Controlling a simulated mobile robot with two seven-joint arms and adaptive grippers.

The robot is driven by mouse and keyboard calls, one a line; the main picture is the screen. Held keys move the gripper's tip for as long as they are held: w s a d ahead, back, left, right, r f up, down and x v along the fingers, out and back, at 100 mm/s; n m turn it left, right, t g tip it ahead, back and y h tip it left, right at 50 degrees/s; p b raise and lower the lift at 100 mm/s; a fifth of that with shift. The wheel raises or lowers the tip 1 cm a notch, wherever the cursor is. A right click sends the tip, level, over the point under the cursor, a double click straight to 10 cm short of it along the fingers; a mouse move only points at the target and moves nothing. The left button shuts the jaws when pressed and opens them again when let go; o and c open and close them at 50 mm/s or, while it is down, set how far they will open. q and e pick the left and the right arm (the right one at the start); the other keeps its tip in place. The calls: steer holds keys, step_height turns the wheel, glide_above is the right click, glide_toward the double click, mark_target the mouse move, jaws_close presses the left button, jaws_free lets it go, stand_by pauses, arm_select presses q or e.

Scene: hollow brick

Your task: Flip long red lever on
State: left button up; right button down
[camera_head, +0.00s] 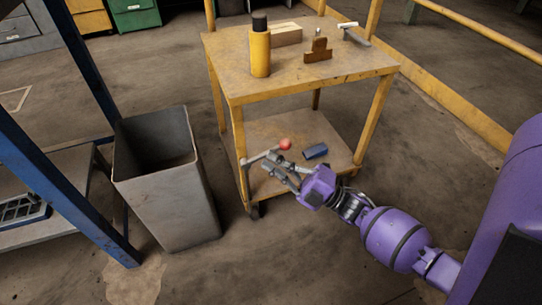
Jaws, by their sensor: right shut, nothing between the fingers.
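The lever has a round red knob (286,144) and a thin grey arm (260,157) that reaches left toward the front-left leg of the yellow cart. My right gripper (270,169) is shut and empty, just below and left of the knob, close to the lever arm. I cannot tell whether it touches the lever. The lever's mount is small and partly unclear. My left gripper is not in view.
The yellow cart (305,68) carries a yellow bottle (260,53), a wooden block, a brown piece and a hammer-like tool. A blue block (315,151) lies on its lower shelf. A grey bin (167,190) stands left, beside a blue-framed rack (60,130).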

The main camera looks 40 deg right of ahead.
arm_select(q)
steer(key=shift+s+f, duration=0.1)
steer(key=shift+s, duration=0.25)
arm_select(e)
steer(key=shift+d+f, duration=0.1)
steer(key=shift+f, duration=0.1)
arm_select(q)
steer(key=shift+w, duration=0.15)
